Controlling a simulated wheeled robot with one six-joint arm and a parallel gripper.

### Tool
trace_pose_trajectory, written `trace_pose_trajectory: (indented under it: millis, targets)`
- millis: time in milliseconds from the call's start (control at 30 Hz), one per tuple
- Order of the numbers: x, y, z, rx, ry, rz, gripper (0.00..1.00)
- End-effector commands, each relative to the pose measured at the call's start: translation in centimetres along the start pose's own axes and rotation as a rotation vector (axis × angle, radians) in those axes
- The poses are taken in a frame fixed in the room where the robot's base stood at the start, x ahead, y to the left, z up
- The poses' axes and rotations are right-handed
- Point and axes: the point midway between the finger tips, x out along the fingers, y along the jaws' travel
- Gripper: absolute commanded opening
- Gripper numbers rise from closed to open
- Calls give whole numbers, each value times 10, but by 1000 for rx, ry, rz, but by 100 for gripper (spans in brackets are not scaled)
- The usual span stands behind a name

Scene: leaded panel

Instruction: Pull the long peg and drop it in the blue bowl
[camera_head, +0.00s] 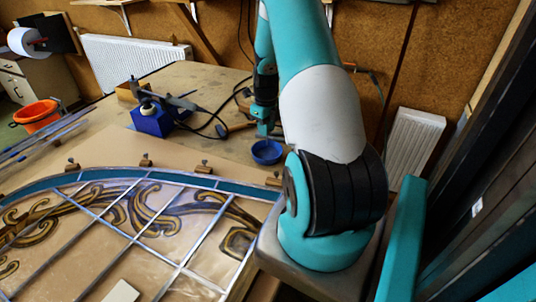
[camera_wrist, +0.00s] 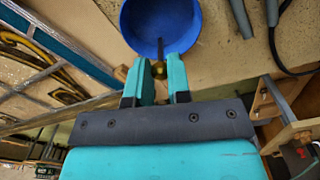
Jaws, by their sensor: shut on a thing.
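The blue bowl (camera_head: 267,152) sits on the bench to the left of my arm's base. In the wrist view the bowl (camera_wrist: 183,28) is just beyond my fingertips, and its visible inside looks empty. My gripper (camera_wrist: 160,70) is shut on a peg (camera_wrist: 160,50) with a dark, thin shaft and a brass-coloured part between the fingers. The shaft overlaps the bowl's inside in the picture. In the head view my gripper (camera_head: 265,128) is just above and behind the bowl, and the peg cannot be made out there.
The leaded panel (camera_head: 150,215) lies on the bench, with several small brown blocks with pegs (camera_head: 146,160) along its curved edge. A blue block with a soldering iron (camera_head: 152,120) and black cables stand left of the bowl. An orange bucket (camera_head: 38,115) is at far left.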

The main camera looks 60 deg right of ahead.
Motion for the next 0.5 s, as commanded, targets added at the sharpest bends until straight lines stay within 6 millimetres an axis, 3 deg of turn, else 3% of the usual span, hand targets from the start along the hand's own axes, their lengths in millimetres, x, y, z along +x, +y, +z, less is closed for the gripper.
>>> trace_pose_trajectory:
  millis: [500]
  targets:
    - [8,0,0,0,0,0,0]
